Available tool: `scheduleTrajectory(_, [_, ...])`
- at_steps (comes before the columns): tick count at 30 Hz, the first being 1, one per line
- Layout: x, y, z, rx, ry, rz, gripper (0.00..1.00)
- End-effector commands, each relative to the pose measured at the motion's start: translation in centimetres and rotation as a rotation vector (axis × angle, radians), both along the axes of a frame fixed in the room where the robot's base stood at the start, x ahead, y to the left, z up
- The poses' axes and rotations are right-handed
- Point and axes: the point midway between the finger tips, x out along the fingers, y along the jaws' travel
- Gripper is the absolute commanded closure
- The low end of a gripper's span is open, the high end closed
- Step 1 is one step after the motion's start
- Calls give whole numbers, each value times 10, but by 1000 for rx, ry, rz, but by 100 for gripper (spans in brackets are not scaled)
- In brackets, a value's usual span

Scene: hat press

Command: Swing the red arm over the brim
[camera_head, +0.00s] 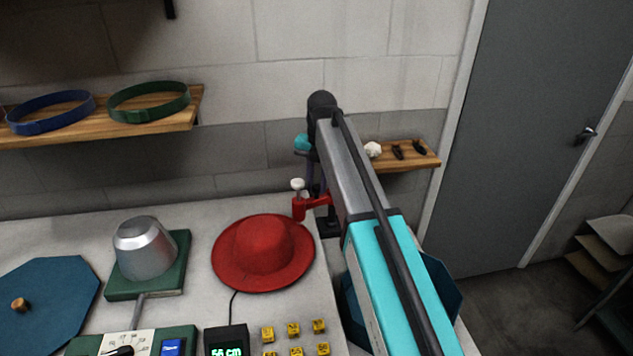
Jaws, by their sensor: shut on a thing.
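A red hat (265,243) with a round crown and a wide brim sits on the pale table. A short red arm (315,202) with a white knob on top stands just behind the hat's right rear edge. It points left from a dark post, and its left end shows close to the brim; I cannot tell whether it is above it. My gripper (324,195) is at the right end of the red arm, mostly hidden behind my own arm, and is shut on it. The fingertips are hard to make out.
A metal hat block (145,248) stands on a green base left of the hat. A display box (226,341) and several yellow blocks (293,329) are in front. A blue octagonal board (45,300) lies far left. Wall shelves (160,128) hold belts; a small shelf (425,158) is behind.

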Motion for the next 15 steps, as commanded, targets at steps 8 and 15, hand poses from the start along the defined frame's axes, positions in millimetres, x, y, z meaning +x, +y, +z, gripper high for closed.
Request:
scheduleTrajectory(8, [-1, -4, 0, -4, -1, 41, 100])
scheduleTrajectory(15, [-1, -3, 0, -4, 0, 41, 100])
